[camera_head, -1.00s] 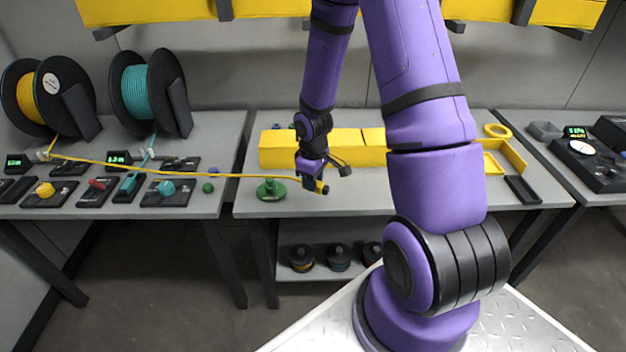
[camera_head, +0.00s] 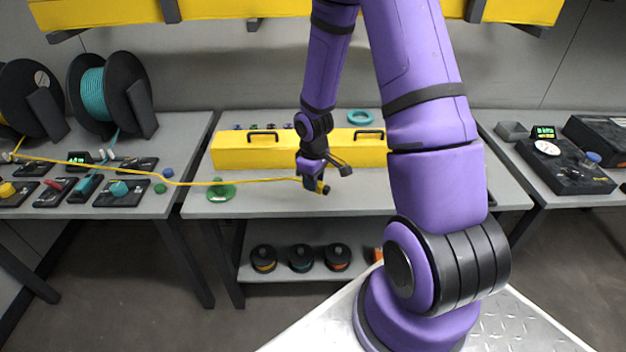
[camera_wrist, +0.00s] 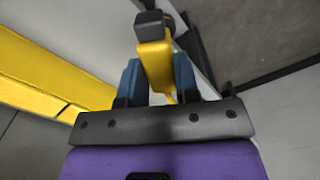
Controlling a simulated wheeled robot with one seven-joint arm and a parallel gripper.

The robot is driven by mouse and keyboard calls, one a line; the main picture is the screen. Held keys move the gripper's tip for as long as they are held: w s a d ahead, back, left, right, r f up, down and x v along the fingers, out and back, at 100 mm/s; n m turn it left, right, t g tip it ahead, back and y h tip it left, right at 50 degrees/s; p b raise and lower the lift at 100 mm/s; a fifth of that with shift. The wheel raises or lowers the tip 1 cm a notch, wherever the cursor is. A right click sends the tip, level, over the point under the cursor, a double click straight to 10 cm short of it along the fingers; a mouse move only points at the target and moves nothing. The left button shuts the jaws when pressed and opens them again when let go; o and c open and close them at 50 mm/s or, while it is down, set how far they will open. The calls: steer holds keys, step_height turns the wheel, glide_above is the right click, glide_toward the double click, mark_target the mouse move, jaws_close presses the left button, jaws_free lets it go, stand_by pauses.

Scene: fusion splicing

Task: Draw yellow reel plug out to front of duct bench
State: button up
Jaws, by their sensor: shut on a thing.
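My gripper (camera_head: 313,182) is in front of the long yellow duct (camera_head: 238,152) on the middle bench (camera_head: 365,190), near the bench's front edge. In the wrist view my gripper (camera_wrist: 160,85) is shut on a yellow plug (camera_wrist: 155,52) with a dark tip, held between its two blue fingers. In the head view the plug (camera_head: 323,188) is small and partly hidden by the gripper. A yellow cable (camera_head: 110,166) runs from it leftward to the left bench. The yellow reel (camera_head: 5,128) is mostly out of view at the left edge.
A green round stand (camera_head: 221,193) is on the middle bench, with the cable passing at it. A teal reel (camera_head: 95,95) stands on the left bench. There is a gap between the benches. A teal ring (camera_head: 360,117) lies behind the duct. Black spools sit on the lower shelf.

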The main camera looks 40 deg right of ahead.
steer(key=shift+w+d+f, duration=1.15)
steer(key=shift+w+f, duration=0.5)
steer(key=shift+f, duration=0.35)
steer(key=shift+w+d+f, duration=1.2)
steer(key=shift+w+f, duration=0.4)
steer(key=shift+f, duration=0.35)
steer(key=shift+w+d+f, duration=1.15)
steer(key=shift+w+f, duration=0.5)
steer(key=shift+f, duration=0.35)
steer(key=o, duration=0.9)
step_height(320, 180, up, 11)
steer(key=shift+f, duration=0.15)
steer(key=shift+w, duration=0.1)
